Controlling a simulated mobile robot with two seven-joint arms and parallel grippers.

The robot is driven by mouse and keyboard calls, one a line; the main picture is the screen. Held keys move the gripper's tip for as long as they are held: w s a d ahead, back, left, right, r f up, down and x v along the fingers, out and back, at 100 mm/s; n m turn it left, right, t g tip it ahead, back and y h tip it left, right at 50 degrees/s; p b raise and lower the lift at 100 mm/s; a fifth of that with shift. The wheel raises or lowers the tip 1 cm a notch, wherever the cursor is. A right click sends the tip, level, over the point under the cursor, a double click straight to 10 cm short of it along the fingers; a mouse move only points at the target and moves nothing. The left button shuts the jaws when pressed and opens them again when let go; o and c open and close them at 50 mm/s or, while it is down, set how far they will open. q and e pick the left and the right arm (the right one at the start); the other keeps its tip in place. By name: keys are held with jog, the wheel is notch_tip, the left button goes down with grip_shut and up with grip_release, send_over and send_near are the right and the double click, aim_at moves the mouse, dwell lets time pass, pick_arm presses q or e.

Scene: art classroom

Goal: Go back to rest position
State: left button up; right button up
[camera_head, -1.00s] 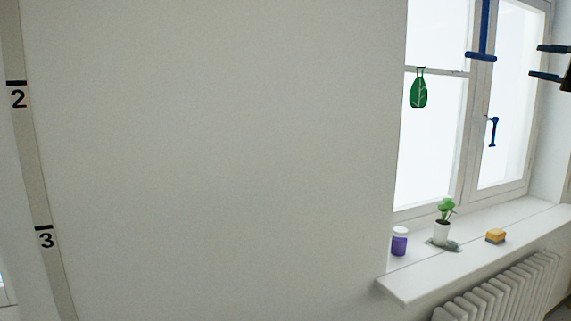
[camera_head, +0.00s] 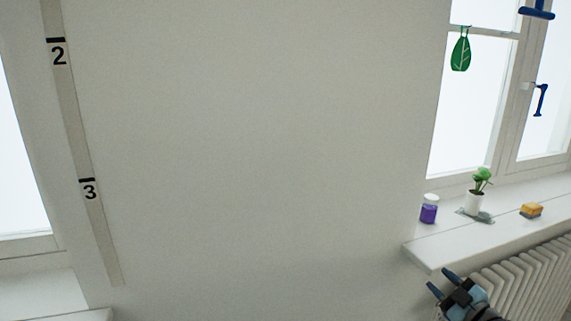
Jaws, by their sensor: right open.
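My right gripper (camera_head: 440,280) shows at the lower right of the head view. It is below the windowsill's front corner, in front of the wall and the left end of the radiator. Its two dark blue fingers are apart, with nothing between them. My left gripper is not in view.
A white windowsill (camera_head: 421,249) at the right holds a purple jar (camera_head: 428,213), a potted plant (camera_head: 475,203) and a yellow-orange sponge (camera_head: 531,209). A white radiator (camera_head: 535,274) stands below. A green leaf ornament (camera_head: 460,50) hangs at the window. The middle wall (camera_head: 250,150) is bare.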

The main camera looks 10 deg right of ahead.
jog(key=s+a+f+m+g+h, duration=0.1)
jog(key=s+a+f+m+g, duration=0.15)
jog(key=s+a+f, duration=0.5)
jog(key=s+a+f+m+g, duration=0.2)
jog(key=s+a+f+m, duration=0.15)
jog(key=a+f, duration=0.65)
jog(key=s+a+f+m+g+y, duration=0.1)
jog(key=s+a+f+g, duration=0.3)
jog(key=s+a, duration=0.85)
pick_arm(q)
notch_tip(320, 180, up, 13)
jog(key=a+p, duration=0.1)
jog(key=p, duration=1.4)
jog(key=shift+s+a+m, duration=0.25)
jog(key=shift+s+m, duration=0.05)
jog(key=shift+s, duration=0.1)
pick_arm(e)
notch_tip(320, 180, up, 13)
jog(key=a, duration=0.1)
jog(key=shift+w+f+n+t, duration=0.15)
jog(key=shift+w+n+t, duration=0.15)
jog(key=shift+t, duration=0.05)
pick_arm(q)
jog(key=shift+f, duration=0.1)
pick_arm(e)
jog(key=shift+a, duration=0.1)
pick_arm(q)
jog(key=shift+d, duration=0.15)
